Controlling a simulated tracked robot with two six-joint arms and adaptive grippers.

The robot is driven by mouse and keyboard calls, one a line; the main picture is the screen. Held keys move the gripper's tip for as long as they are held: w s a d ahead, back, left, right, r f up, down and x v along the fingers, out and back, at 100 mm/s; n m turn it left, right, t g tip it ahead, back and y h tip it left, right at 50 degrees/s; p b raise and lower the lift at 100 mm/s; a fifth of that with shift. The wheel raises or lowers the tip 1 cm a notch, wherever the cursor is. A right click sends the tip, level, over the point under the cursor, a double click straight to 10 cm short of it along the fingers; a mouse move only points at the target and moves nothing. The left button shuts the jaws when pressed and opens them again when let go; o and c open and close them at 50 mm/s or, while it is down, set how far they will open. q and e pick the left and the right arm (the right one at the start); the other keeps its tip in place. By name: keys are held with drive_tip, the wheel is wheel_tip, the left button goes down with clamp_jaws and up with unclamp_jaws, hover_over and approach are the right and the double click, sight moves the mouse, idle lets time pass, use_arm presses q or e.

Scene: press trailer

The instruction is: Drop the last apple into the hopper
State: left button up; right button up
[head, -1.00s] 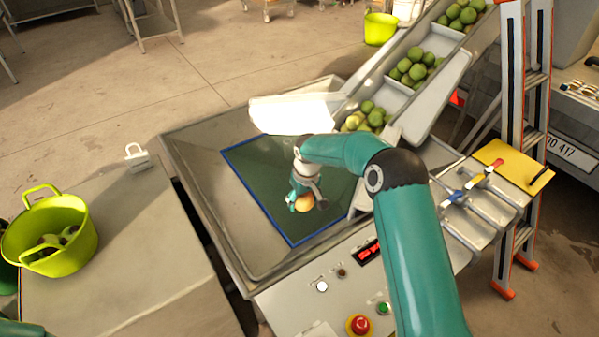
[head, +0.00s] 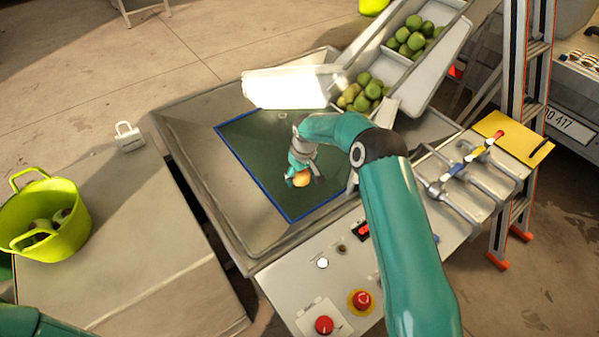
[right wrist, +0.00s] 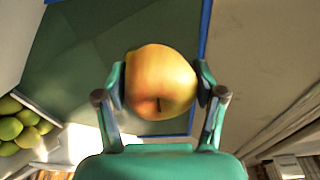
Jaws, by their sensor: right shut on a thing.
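My right gripper (head: 301,177) is shut on a yellow-orange apple (head: 302,179). In the right wrist view the apple (right wrist: 160,82) sits between the two fingers, with its stem end toward the camera. In the head view the gripper and apple are over the dark green, blue-edged opening of the steel hopper (head: 195,125). The exact height above the green surface is hard to judge. My left gripper is not in view; only a piece of a teal arm link shows at the bottom left.
An elevator chute (head: 440,70) with green apples rises at the back right. A control panel (head: 320,290) with buttons fronts the hopper. An orange-edged ladder (head: 525,130) stands at the right.

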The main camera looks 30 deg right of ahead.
sight(304, 175)
drive_tip(key=o, duration=1.3)
drive_tip(key=r, duration=0.4)
drive_tip(key=s+r, duration=0.1)
drive_tip(key=r, duration=0.6)
drive_tip(key=shift+s+r, duration=0.4)
drive_tip(key=shift+s+d+f, duration=0.1)
